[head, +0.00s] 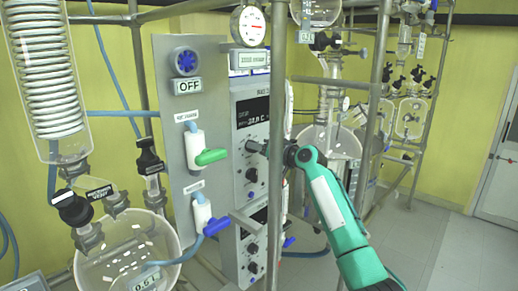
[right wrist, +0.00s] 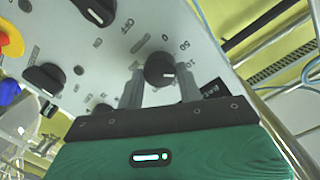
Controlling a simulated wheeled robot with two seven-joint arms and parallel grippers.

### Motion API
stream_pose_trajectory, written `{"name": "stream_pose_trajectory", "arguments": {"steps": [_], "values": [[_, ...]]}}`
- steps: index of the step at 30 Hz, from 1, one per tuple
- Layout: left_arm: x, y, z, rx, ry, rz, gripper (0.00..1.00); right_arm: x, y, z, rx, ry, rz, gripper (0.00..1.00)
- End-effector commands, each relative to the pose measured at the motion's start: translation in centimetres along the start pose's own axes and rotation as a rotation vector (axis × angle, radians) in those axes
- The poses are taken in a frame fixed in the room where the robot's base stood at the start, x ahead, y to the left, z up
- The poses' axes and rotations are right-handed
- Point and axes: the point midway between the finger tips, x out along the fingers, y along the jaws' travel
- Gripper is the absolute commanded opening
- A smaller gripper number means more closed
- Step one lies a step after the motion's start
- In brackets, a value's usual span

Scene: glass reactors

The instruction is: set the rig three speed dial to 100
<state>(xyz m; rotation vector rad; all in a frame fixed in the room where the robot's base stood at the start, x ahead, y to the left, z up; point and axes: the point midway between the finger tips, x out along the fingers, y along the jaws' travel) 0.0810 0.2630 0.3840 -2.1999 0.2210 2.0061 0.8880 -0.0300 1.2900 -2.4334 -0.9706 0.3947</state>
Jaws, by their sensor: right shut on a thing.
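The dial has a short white mark pointing toward the right of the picture. Small printed numbers lie around the dial, and one reads 50. In the head view the gripper hides this dial. The rig label is too small to read surely. My left gripper is out of view.
Other black knobs (right wrist: 45,78) sit on the same panel. A grey board beside it carries a green-handled valve (head: 211,156) and a blue-handled valve (head: 217,226). A steel pole (head: 277,120) stands close by my forearm. A glass vessel (head: 128,250) is at lower left.

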Motion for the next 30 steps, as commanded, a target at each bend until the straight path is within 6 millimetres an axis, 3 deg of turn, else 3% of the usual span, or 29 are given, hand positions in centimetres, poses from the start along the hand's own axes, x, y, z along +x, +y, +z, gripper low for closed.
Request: {"name": "stream_pose_trajectory", "arguments": {"steps": [16,17,19,30], "values": [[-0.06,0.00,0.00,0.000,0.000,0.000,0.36,0.00,0.03,0.00,0.022,-0.001,-0.001,0.13],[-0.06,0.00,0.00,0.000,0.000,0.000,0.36,0.00,0.03,0.00,0.022,0.000,-0.001,0.42],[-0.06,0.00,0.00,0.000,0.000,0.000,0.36,0.00,0.04,0.00,0.022,0.000,-0.001,0.56],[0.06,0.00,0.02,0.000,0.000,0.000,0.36,-0.24,0.10,0.04,0.022,0.000,-0.001,0.58]]}}
